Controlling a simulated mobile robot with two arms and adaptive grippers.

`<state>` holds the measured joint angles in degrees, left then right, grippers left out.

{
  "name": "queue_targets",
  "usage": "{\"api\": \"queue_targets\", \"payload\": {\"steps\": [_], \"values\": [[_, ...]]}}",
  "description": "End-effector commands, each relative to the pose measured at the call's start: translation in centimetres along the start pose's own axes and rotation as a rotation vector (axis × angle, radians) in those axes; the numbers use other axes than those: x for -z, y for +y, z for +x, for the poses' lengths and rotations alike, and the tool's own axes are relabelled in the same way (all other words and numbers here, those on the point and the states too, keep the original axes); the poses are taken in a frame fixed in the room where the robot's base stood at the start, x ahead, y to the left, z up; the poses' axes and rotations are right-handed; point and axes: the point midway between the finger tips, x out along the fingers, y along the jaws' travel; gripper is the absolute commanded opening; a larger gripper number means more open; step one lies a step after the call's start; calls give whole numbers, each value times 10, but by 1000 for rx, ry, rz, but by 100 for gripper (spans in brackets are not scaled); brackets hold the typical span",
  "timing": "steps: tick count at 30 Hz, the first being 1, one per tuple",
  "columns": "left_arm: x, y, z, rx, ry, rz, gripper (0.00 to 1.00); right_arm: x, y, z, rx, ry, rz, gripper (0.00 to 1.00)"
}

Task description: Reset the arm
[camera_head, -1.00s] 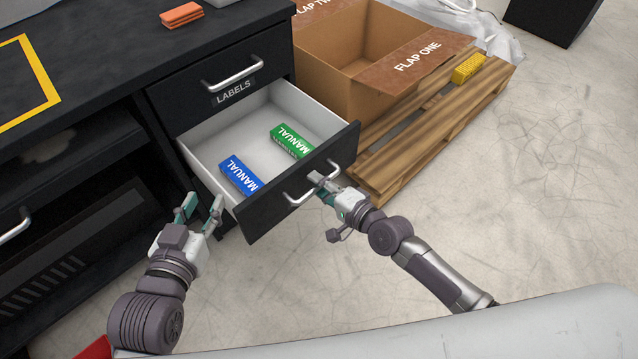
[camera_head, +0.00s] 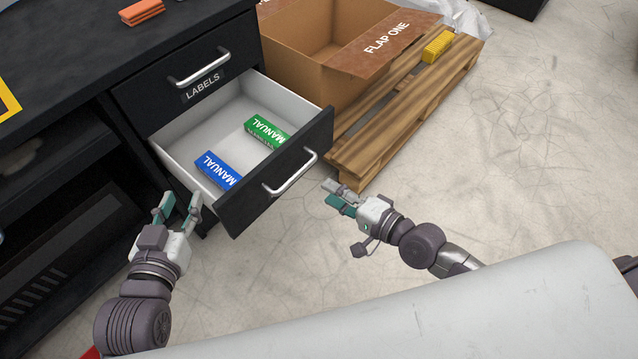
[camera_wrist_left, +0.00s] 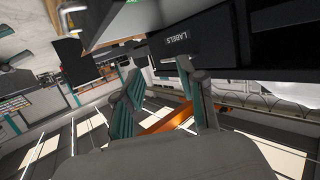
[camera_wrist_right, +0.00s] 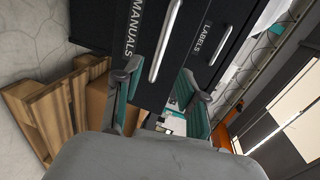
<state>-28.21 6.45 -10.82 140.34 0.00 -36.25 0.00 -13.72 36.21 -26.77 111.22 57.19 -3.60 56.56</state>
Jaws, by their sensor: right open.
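My right gripper (camera_head: 338,196) is open and empty, apart from the handle (camera_head: 291,174) of the open drawer, to the right of it. It also shows open in the right wrist view (camera_wrist_right: 160,85), with the drawer front marked MANUALS beyond it. My left gripper (camera_head: 181,207) is open and empty, just left of the drawer's near corner. Its two fingers stand apart in the left wrist view (camera_wrist_left: 165,85). The open drawer (camera_head: 181,145) holds a blue MANUAL box (camera_head: 218,170) and a green MANUAL box (camera_head: 267,131), both lying on its floor.
A closed drawer marked LABELS (camera_head: 203,87) is above the open one. A cardboard box (camera_head: 300,65) and a yellow block (camera_head: 438,47) are on a wooden pallet (camera_head: 400,112). An orange block (camera_head: 141,12) lies on the dark bench. The floor at right is clear.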

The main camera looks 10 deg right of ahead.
Motion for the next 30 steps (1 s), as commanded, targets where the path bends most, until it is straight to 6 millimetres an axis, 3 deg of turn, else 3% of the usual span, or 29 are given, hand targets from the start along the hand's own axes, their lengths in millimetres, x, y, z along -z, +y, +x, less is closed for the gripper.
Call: {"api": "queue_targets", "payload": {"steps": [5,22,26,30], "values": [[0,0,0,0,0,0,40,0,0,-9,1,0,0,41],[-3,0,0,1,-14,0,40,-5,0,-8,-7,-10,-18,41],[-26,-3,-4,7,-122,0,40,-33,2,-9,-74,-76,-173,41],[-75,-9,-20,21,-354,-1,40,-66,13,-23,-244,-180,-520,41]]}}
